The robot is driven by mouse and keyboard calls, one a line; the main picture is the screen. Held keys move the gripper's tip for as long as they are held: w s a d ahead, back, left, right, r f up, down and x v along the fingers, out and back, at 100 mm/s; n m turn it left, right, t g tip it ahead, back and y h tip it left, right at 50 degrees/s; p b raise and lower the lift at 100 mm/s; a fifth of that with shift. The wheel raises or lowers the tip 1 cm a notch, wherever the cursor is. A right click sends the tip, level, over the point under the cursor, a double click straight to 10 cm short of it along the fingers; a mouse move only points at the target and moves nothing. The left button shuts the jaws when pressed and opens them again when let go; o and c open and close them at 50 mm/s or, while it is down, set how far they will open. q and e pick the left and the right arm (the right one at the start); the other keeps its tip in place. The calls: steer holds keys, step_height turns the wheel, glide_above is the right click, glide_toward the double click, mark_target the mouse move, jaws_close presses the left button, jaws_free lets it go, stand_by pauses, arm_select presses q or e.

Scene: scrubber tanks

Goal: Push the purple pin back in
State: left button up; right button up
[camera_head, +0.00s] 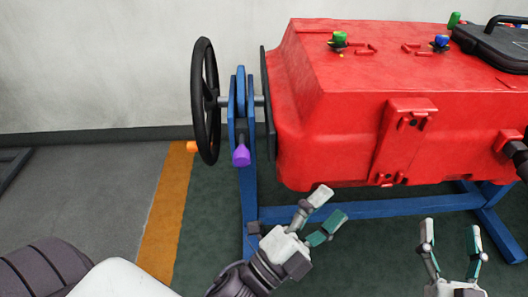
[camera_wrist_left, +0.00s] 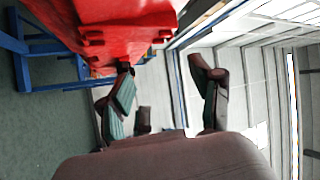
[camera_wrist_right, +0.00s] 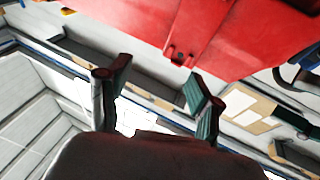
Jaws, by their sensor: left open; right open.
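The purple pin (camera_head: 241,156) shows in the head view on the blue upright bracket (camera_head: 244,125), between the black handwheel and the red tank. Its purple knob sticks out toward me; its shaft is hidden. My left gripper (camera_head: 327,213) is open and empty, below and to the right of the pin, in front of the tank's lower edge. It also shows open in the left wrist view (camera_wrist_left: 165,90). My right gripper (camera_head: 450,237) is open and empty at the lower right, well away from the pin. Its open fingers show in the right wrist view (camera_wrist_right: 155,88). Neither wrist view shows the pin.
The black handwheel (camera_head: 205,101) stands just left of the bracket. The red tank (camera_head: 350,110) rests on a blue frame (camera_head: 370,210) with a low crossbar. A black lid (camera_head: 495,45) and green and blue knobs are on top.

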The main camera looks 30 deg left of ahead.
arm_select(q)
step_height(320, 180, down, 4)
steer(key=w+a+m+g+y+p, duration=0.1)
steer(key=m+g+y+p, duration=0.15)
steer(key=y, duration=0.25)
arm_select(e)
steer(key=s+d+f+g+h+p, duration=0.2)
steer(key=d+f+g+h, duration=0.15)
steer(key=f+g, duration=0.5)
arm_select(q)
steer(key=m+g+y+p, duration=0.3)
steer(key=m+y+p, duration=0.15)
steer(key=y, duration=0.95)
glide_toward(241, 161)
steer(key=shift+t, duration=0.25)
steer(key=x, duration=0.5)
steer(key=b+x, duration=0.1)
steer(key=x, duration=0.5)
steer(key=shift+a+f, duration=0.1)
steer(key=shift+f, duration=0.15)
arm_select(e)
steer(key=s+d+f+g, duration=0.2)
steer(key=s+f+g, duration=0.2)
steer(key=s, duration=0.3)
steer(key=s+d+f+m+g+h, duration=0.1)
steer(key=s+d+f+g, duration=0.1)
steer(key=s+f+g, duration=0.2)
steer(key=s, duration=0.3)
steer(key=shift+d+f, duration=0.25)
steer(key=shift+d, duration=0.05)
